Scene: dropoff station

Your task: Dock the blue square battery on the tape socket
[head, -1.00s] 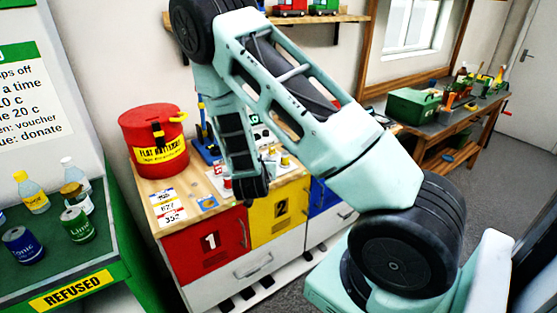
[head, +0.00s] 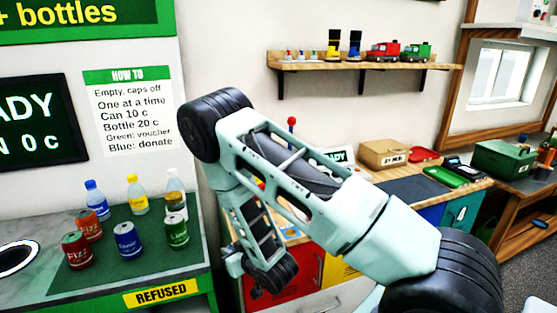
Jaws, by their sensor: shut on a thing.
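My gripper (head: 257,290) hangs at the lower end of my arm, in front of the red cabinet door. Only small dark parts of it show below the black wrist joint. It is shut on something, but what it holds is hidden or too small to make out. I cannot identify the blue square battery or the tape socket in the head view. My arm covers much of that counter.
A green counter (head: 40,285) at left carries several cans and bottles. Behind my arm, the worktop holds a cardboard box (head: 384,153), a red tray (head: 424,155) and a green tray (head: 445,176). A wall shelf (head: 370,66) holds boots and toy trucks. A green toolbox (head: 503,159) stands right.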

